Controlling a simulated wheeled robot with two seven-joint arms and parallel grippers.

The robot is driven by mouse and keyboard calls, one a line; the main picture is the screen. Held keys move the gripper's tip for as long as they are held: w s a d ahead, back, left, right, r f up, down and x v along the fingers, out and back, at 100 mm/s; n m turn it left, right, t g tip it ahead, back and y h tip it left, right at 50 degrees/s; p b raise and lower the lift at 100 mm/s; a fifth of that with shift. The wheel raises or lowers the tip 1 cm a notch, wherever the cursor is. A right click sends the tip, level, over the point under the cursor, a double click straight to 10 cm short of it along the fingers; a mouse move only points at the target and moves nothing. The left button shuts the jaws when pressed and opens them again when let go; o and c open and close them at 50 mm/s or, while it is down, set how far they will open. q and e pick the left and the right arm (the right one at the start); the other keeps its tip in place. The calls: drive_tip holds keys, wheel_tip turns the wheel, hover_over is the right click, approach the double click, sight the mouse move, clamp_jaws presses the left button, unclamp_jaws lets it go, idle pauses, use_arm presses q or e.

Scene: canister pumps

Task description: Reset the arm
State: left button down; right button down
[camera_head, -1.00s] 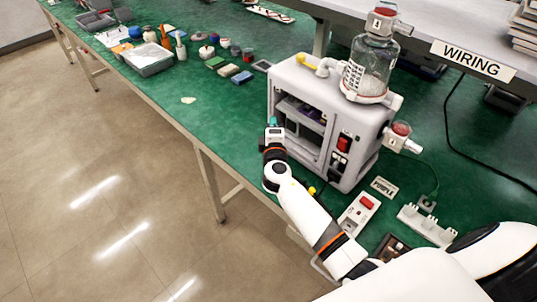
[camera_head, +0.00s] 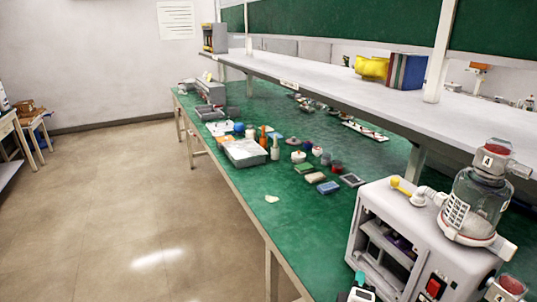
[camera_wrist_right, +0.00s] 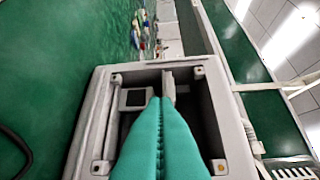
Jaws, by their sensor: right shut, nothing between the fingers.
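A white canister pump (camera_head: 440,250) stands on the green bench at the lower right of the head view. A clear canister (camera_head: 476,205) with a cap marked 4 sits on its top, and a yellow-tipped switch (camera_head: 400,186) is beside it. A red rocker switch (camera_head: 433,288) is on its front. My right gripper (camera_head: 360,280) is at the bottom edge, in front of the pump's open side. In the right wrist view its teal fingers (camera_wrist_right: 158,112) are shut together and empty, before the pump's open housing (camera_wrist_right: 240,135). My left gripper is not in view.
A grey tray (camera_head: 245,152), small bottles and coloured blocks (camera_head: 316,177) are spread farther along the bench. A white shelf (camera_head: 350,95) runs above the bench. The floor (camera_head: 110,215) to the left is clear.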

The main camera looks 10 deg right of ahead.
drive_tip(key=s+f+m+g+y, duration=0.1)
drive_tip(key=s+f+m+g, duration=0.3)
drive_tip(key=s, duration=0.3)
drive_tip(key=s+f+m+g+y, duration=0.2)
drive_tip(key=s+f+m+g, duration=0.15)
drive_tip(key=s, duration=0.35)
drive_tip(key=s+a+f+m+g+y, duration=0.15)
drive_tip(key=s+a+g+y, duration=0.35)
drive_tip(key=s, duration=0.8)
wheel_tip(320, 180, down, 26)
drive_tip(key=a+r, duration=0.1)
drive_tip(key=s+d+f+g, duration=0.2)
drive_tip(key=s+f, duration=1.5)
drive_tip(key=shift+s+d, duration=0.25)
drive_tip(key=shift+d, duration=0.1)
